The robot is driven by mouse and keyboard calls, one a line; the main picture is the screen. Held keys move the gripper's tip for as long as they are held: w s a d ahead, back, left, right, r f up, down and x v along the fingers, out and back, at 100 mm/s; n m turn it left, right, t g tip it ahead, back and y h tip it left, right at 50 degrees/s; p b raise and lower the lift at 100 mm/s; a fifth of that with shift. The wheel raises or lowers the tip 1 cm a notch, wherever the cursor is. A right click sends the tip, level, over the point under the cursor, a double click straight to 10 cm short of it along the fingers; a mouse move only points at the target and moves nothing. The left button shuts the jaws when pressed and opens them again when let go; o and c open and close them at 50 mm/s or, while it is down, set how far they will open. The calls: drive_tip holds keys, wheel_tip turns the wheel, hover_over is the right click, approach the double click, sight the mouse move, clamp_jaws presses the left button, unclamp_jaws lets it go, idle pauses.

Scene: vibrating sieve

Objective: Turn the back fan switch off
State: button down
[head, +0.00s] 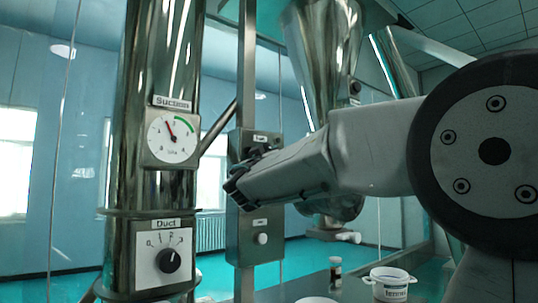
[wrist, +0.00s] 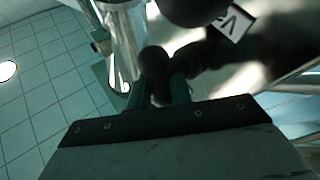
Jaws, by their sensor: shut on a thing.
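A grey switch box (head: 246,248) is fixed to an upright metal post in the head view. It has a small label at the top, too blurred to read surely, and a lower label above a pale round knob (head: 262,239). My gripper (head: 236,186) reaches in from the right across the box's upper part and hides the control there. In the wrist view my gripper (wrist: 165,93) is shut on a dark round-ended knob (wrist: 154,62) between its fingers. I cannot tell from the label which switch this is.
Left of the post stands a shiny metal duct (head: 150,80) with a Suction gauge (head: 172,138) and a Duct dial (head: 168,261). A metal hopper (head: 322,45) is behind my arm. A white labelled jar (head: 390,286) and a small bottle (head: 335,272) stand below.

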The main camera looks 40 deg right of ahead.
drive_tip(key=shift+f, duration=0.1)
idle(0.4)
drive_tip(key=c, duration=1.3)
unclamp_jaws()
drive_tip(key=v, duration=0.7)
drive_tip(key=shift+s+a+f, duration=0.2)
drive_tip(key=shift+a, duration=0.1)
drive_tip(key=s+d+f+g+y, duration=0.25)
drive_tip(key=s+f+g, duration=0.35)
drive_tip(key=s+f, duration=0.4)
drive_tip(key=s+d+f+g+y, duration=0.1)
drive_tip(key=s+f+g+y, duration=0.35)
drive_tip(key=f, duration=0.75)
drive_tip(key=s+a+f+n+g+y, duration=0.3)
drive_tip(key=s+a+f+n+y, duration=0.3)
drive_tip(key=s+a+f+y, duration=0.4)
drive_tip(key=s+a+f, duration=0.5)
drive_tip(key=a+f, duration=0.1)
drive_tip(key=shift+s+a+f+g+y, duration=0.3)
drive_tip(key=shift+s+a+g, duration=0.05)
drive_tip(key=shift+s+a, duration=0.05)
